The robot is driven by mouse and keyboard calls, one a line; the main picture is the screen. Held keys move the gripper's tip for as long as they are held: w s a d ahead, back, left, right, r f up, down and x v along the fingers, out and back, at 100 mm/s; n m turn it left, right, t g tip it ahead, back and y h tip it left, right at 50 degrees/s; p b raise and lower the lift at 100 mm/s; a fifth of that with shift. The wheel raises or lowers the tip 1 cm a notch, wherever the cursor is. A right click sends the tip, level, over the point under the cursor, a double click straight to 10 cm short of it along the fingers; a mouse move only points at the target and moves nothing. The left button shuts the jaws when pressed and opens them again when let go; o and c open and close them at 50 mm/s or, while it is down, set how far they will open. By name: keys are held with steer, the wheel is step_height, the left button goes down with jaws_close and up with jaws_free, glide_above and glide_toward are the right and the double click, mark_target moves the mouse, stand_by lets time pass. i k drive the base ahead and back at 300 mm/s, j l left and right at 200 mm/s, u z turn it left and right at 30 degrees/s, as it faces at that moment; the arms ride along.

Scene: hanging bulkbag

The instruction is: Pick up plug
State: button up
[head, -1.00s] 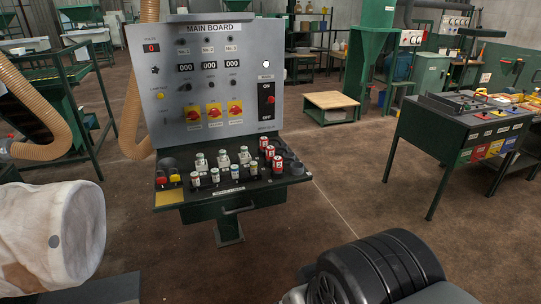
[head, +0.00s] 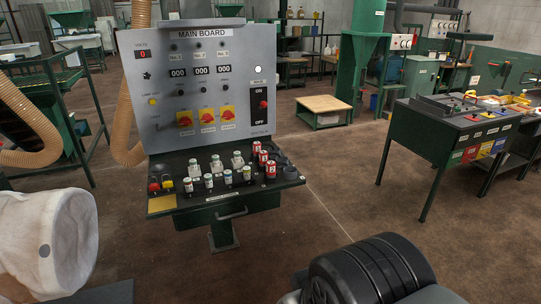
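The control console has an upright grey panel marked MAIN BOARD (head: 160,100) above a dark sloping shelf. Small plug-like pieces stand on the shelf: red-and-white cylinders (head: 270,169) at the right, short pale cylinders (head: 228,178) along the front, and grey-white blocks (head: 216,164) behind them. I cannot tell which of them is the plug. A black ribbed round part (head: 365,272) at the bottom, seemingly mine, is in front of and right of the console. My gripper is not in view.
A white fabric bag (head: 75,235) hangs at the lower left, near a tan hose (head: 35,125). A green table with coloured labels (head: 440,135) stands at the right. A low wooden-topped stand (head: 325,104) is behind. Brown floor (head: 345,190) between console and table is clear.

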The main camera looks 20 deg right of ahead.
mark_target(263, 154)
steer(key=i+z, duration=0.3)
steer(key=i, duration=0.25)
steer(key=i+z, duration=0.25)
steer(key=i, duration=0.3)
steer(key=i+j+z, duration=0.3)
steer(key=i, duration=0.2)
steer(key=i+j+z, duration=0.3)
steer(key=i, duration=0.2)
